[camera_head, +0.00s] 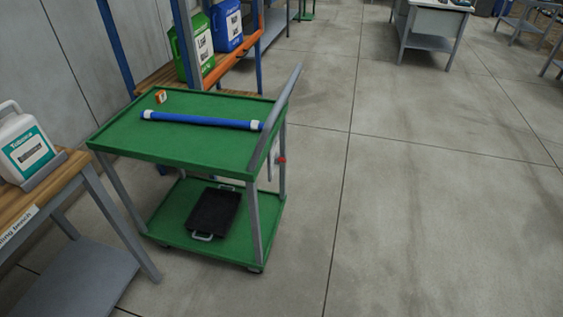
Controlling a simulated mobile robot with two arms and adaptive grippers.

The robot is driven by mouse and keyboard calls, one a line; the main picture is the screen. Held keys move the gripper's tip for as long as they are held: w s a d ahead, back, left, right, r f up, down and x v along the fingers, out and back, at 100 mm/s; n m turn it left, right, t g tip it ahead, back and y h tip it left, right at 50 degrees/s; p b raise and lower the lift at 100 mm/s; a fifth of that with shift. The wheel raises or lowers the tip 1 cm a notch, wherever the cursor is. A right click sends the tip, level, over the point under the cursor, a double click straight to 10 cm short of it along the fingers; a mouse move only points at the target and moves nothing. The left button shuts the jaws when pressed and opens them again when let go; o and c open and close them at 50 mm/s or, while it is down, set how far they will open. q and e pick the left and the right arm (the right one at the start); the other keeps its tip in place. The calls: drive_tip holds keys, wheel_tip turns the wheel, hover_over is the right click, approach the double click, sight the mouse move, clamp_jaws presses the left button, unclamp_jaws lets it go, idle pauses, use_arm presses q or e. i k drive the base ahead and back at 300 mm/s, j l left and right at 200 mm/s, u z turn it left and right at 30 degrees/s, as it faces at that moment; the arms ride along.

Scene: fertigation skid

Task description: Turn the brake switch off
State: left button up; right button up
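A green two-shelf cart (180,160) with grey legs stands left of centre. Its grey push handle (287,92) slants upward at the right end. A small red knob or lever (281,160), which may be the brake switch, sits by a pale plate (271,166) below the handle on the right side. It is too small to tell its setting. Neither of my grippers shows in the head view, and nothing touches the cart's handle or the red part.
The cart's top holds a blue tube (200,120) with white ends and a small orange box (160,97). A black tray (214,211) lies on its lower shelf. A wooden bench (50,190) with a white canister (24,142) stands at left. Floor to the right is clear.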

sight(278, 158)
drive_tip(key=u, duration=0.45)
drive_tip(key=i+l+u, duration=0.15)
drive_tip(key=l+u, duration=0.2)
drive_tip(key=i+l+u, duration=0.15)
drive_tip(key=l+u, duration=0.2)
drive_tip(key=i+l+u, duration=0.1)
drive_tip(key=l+u, duration=0.25)
